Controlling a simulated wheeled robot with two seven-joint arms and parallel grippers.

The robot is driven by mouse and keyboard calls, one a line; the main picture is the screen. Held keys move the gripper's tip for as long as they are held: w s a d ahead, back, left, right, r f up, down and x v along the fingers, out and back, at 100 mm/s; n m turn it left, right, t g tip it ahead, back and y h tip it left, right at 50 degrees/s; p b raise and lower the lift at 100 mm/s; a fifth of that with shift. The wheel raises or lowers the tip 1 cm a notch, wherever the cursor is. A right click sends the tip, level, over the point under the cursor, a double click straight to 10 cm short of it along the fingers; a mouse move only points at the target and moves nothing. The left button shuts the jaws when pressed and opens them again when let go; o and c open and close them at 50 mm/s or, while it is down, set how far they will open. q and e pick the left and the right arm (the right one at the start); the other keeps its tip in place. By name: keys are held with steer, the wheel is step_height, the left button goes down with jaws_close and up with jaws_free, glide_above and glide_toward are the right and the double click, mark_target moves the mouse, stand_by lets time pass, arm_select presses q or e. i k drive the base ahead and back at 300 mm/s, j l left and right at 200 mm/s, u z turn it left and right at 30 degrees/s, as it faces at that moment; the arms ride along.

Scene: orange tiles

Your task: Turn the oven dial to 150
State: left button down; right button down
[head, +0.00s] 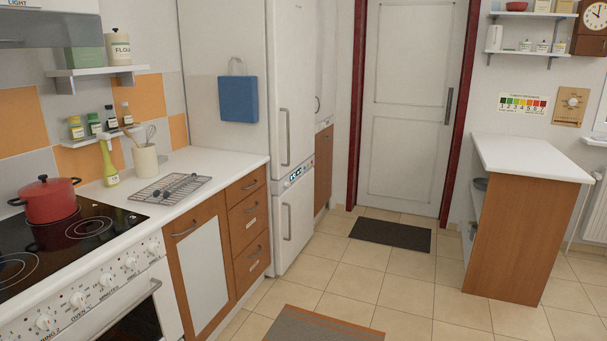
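The oven (150,312) stands at the lower left with a white front panel bearing a row of several white dials. A dial (78,300) sits just above the printed word OVEN. Another dial (106,279) is to its right, near the word MINUTES. The pointer settings and any number such as 150 are too small to read. The oven door handle (130,308) runs below the panel. Neither of my grippers shows in the head view.
A red pot (49,199) stands on the black cooktop (110,215). A wire rack (170,189) lies on the white counter (228,165). The tiled floor (400,295) is open, with a grey-orange rug (318,327) near the cabinets and a wooden-sided counter (520,240) at right.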

mark_target(78, 300)
steer(key=u, duration=1.3)
